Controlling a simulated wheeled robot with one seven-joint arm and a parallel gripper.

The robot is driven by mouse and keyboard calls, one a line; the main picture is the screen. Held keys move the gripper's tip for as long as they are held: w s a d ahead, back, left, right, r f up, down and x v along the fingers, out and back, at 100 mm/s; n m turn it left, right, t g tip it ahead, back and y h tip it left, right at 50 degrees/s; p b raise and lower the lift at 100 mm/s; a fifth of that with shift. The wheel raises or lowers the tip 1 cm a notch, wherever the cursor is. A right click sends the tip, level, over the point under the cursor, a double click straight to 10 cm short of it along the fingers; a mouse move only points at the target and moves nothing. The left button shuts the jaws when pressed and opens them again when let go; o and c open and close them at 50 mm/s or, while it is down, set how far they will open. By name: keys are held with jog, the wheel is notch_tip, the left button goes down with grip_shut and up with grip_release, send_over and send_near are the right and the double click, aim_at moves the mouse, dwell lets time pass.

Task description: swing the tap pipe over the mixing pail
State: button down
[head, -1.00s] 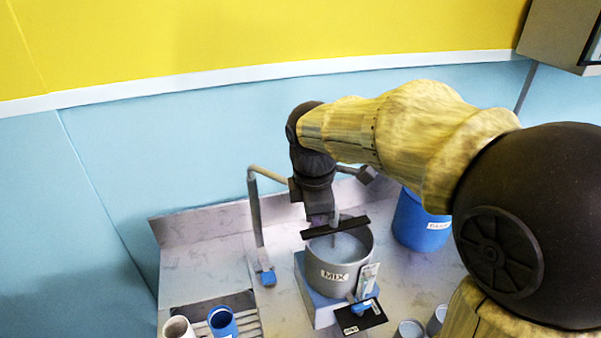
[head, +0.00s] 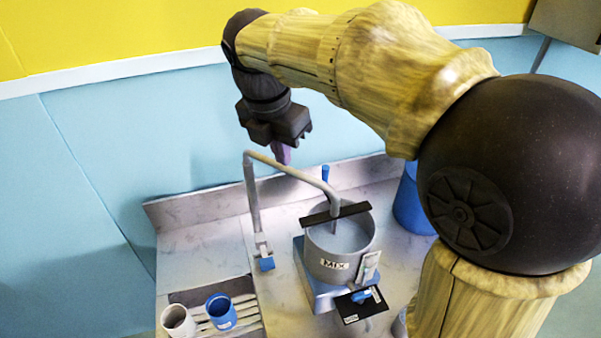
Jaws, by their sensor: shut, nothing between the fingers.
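The grey tap pipe (head: 290,170) rises from its upright post (head: 252,200) and slopes right across the counter. Its down-turned end (head: 334,206) is above the grey mixing pail (head: 325,268), inside the rim as seen in the head view. The pail is labelled MIX and holds pale contents. A black bar (head: 318,218) lies across the pail's top at the pipe's end; whether they touch I cannot tell. My gripper (head: 285,156) is shut and empty, pointing down above and behind the pipe, apparently apart from it.
The pail stands on a blue-and-white base (head: 306,283), with a small black plate (head: 350,312) in front. A blue tub (head: 408,205) is at right, partly behind my arm. A white cup (head: 178,320) and a blue cup (head: 221,312) stand at front left. The counter's left rear is clear.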

aim_at(308, 176)
jog(key=w+d+f+p, duration=0.1)
jog(key=f, duration=0.2)
jog(key=w+d+f+p, duration=0.1)
jog(key=w+f, duration=0.1)
jog(key=f, duration=0.1)
jog(key=w+d+f+p, duration=0.1)
jog(key=f, duration=0.2)
jog(key=shift+w+f, duration=0.15)
jog(key=shift+f, duration=0.05)
jog(key=shift+w+d+f, duration=0.15)
jog(key=shift+w+f, duration=0.05)
jog(key=shift+w, duration=0.05)
jog(key=shift+s, duration=0.1)
jog(key=shift+s, duration=0.1)
jog(key=shift+w+d+r+n+p, duration=0.15)
jog(key=shift+w+d+n+p, duration=0.4)
jog(key=shift+w+p, duration=0.2)
jog(key=shift+w+d+n+p, duration=0.3)
jog(key=shift+w+n+p, duration=0.05)
